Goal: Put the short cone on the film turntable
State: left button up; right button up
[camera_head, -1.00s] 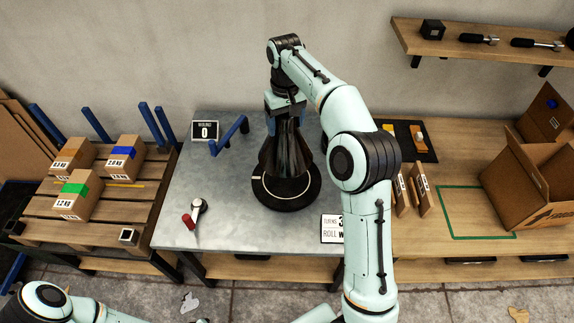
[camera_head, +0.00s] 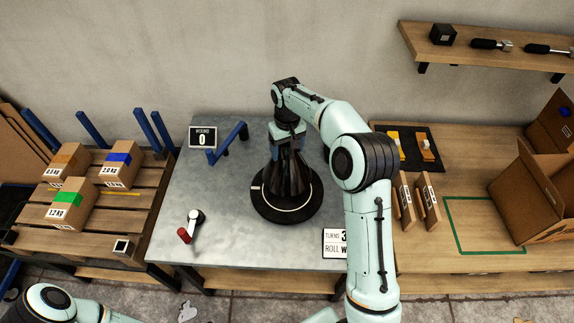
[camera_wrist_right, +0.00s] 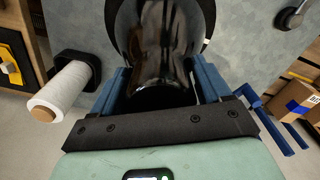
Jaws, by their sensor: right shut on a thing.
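The short cone (camera_head: 290,174) is glossy black and stands upright, wide end down, over the film turntable. The turntable (camera_head: 264,208) is a black disc with a white line, on the grey metal table. My right gripper (camera_head: 287,133) is shut on the cone's narrow upper part from above. In the right wrist view the cone (camera_wrist_right: 160,50) sits between the blue fingers (camera_wrist_right: 158,88). The cone's lower edge overlaps the disc; I cannot tell whether it touches. My left gripper is out of view; only part of my left arm shows at lower left.
A white film roll (camera_wrist_right: 60,92) shows in the right wrist view. A red-handled crank (camera_head: 190,227) and a blue bent bar (camera_head: 226,143) are on the metal table (camera_head: 185,190). A pallet (camera_head: 95,215) with boxes stands left; an open carton (camera_head: 525,195) stands right.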

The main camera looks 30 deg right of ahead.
jog(key=shift+s+f, duration=0.1)
jog(key=shift+f, duration=0.55)
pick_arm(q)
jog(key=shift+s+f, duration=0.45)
pick_arm(e)
jog(key=shift+f, duration=3.1)
jog(key=shift+w, duration=0.2)
jog(key=o, duration=1.7)
jog(key=shift+f, duration=0.1)
notch_tip(320, 180, up, 12)
jog(key=shift+f+p, duration=0.1)
jog(key=shift+p, duration=0.3)
jog(key=shift+r, duration=0.2)
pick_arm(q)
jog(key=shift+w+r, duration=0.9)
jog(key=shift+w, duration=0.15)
